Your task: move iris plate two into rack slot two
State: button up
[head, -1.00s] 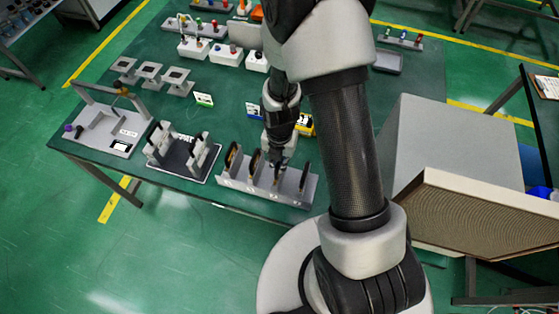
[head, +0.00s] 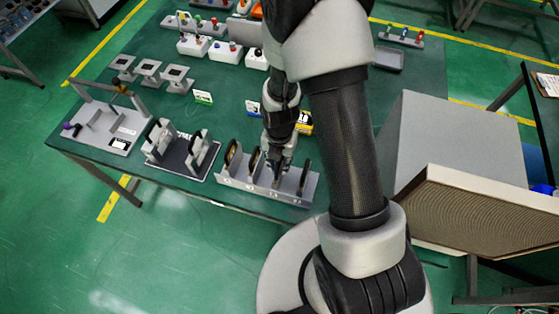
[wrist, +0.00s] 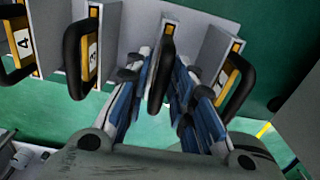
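The grey slot rack (head: 300,203) stands at the near edge of the green table, with dark plates upright in it. My gripper (head: 276,168) points down at the rack, right of its middle. In the wrist view my gripper (wrist: 165,70) has a finger on each side of a dark plate (wrist: 158,85) and looks shut on it. This plate stands upright at the rack, between the plate by label 3 (wrist: 80,60) and the right-hand plate (wrist: 236,88). A plate by label 4 (wrist: 15,50) is farther left. The fingers hide the middle slot's label and the plate's seating.
A black-based fixture (head: 178,166) stands left of the rack, and a grey frame (head: 103,125) farther left. Small grey stands (head: 150,73) and white boxes (head: 194,45) are behind. A large grey box (head: 455,140) is at right.

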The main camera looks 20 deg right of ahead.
jog(key=shift+o, duration=0.9)
notch_tip(320, 180, up, 12)
